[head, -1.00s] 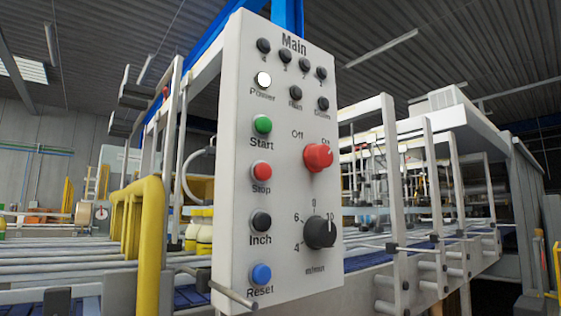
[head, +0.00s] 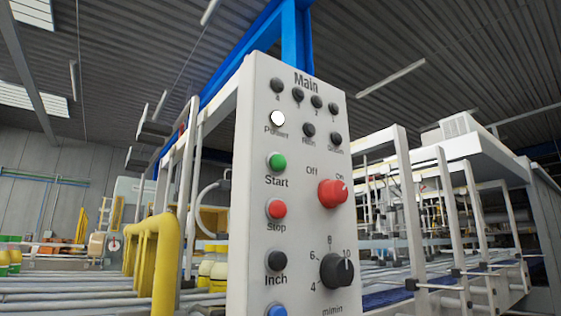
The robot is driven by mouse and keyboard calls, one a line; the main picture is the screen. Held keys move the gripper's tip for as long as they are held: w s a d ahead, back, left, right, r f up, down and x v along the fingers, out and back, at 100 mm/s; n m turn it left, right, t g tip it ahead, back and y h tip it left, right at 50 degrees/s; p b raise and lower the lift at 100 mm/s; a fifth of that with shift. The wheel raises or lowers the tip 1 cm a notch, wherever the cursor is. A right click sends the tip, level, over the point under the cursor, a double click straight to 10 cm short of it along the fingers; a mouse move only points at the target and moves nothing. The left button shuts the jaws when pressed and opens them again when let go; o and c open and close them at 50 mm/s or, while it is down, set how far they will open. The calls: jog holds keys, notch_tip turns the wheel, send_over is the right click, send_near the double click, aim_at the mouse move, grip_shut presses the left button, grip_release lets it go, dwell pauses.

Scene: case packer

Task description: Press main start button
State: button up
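The main control panel (head: 306,215) is a tall pale grey plate labelled "Main", seen at an angle in the middle of the head view. The green Start button (head: 278,161) is on its left column, above the red Stop button (head: 277,209), the black Inch button (head: 276,260) and the blue Reset button (head: 277,311), which the frame's lower edge cuts off. The white Power lamp (head: 278,118) looks lit. The red rotary switch (head: 332,193) sits between Off and On marks, its pointer toward On. My gripper is not visible.
A black speed dial (head: 337,270) is low on the panel's right. Yellow guard rails (head: 164,262) stand left of the panel. White machine frames (head: 408,215) and conveyor rollers lie to the right. A blue beam (head: 292,40) rises behind the panel.

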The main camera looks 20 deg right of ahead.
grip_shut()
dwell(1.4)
